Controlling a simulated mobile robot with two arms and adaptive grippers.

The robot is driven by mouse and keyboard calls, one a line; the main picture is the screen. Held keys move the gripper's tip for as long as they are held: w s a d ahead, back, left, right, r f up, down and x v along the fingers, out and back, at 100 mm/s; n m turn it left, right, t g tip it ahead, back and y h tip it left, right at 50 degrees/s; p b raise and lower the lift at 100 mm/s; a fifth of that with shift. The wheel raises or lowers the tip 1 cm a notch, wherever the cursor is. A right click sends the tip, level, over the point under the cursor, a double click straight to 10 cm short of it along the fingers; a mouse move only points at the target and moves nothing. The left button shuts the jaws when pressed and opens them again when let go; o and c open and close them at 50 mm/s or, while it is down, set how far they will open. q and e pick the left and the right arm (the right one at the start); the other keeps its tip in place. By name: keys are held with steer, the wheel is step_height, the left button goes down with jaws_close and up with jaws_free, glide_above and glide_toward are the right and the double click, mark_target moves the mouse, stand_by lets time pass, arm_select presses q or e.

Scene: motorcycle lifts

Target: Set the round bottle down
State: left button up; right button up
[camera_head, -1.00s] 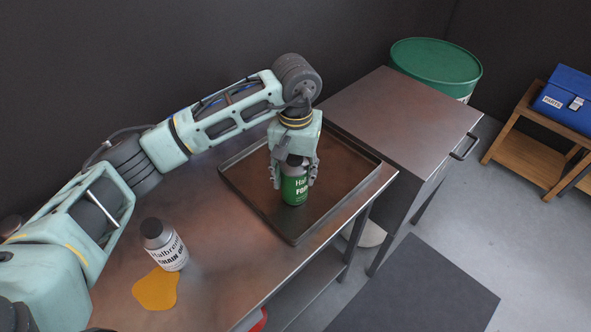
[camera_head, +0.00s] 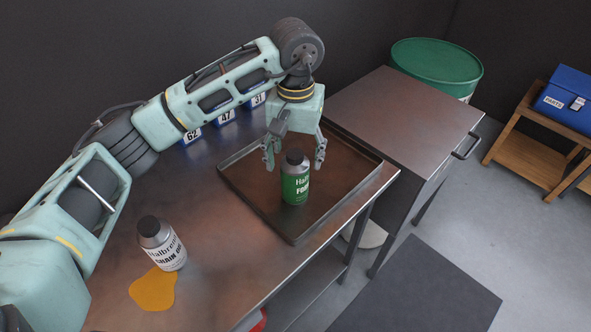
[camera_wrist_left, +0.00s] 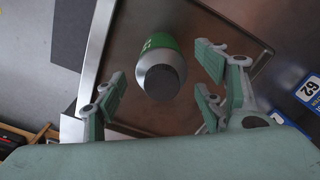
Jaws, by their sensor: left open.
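The round green bottle (camera_head: 295,184) with a grey shoulder and dark cap stands upright in the shallow metal tray (camera_head: 244,204) on the bench. My left gripper (camera_head: 294,164) is open, its fingers spread behind and above the bottle's cap without visibly gripping it. In the left wrist view the bottle (camera_wrist_left: 160,70) shows cap-first between the spread fingers of the left gripper (camera_wrist_left: 163,93), with gaps on both sides. My right gripper is not in view.
A white round bottle (camera_head: 165,250) stands at the bench's left beside a yellow spill (camera_head: 153,290). Blue bins labelled 62 (camera_head: 191,137), 47 and 31 line the back. A metal cabinet (camera_head: 405,115) adjoins on the right, with a green drum (camera_head: 437,66) behind.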

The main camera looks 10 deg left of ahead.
arm_select(q)
step_height(320, 180, up, 7)
steer(key=shift+r+b, duration=0.1)
steer(key=shift+b, duration=0.55)
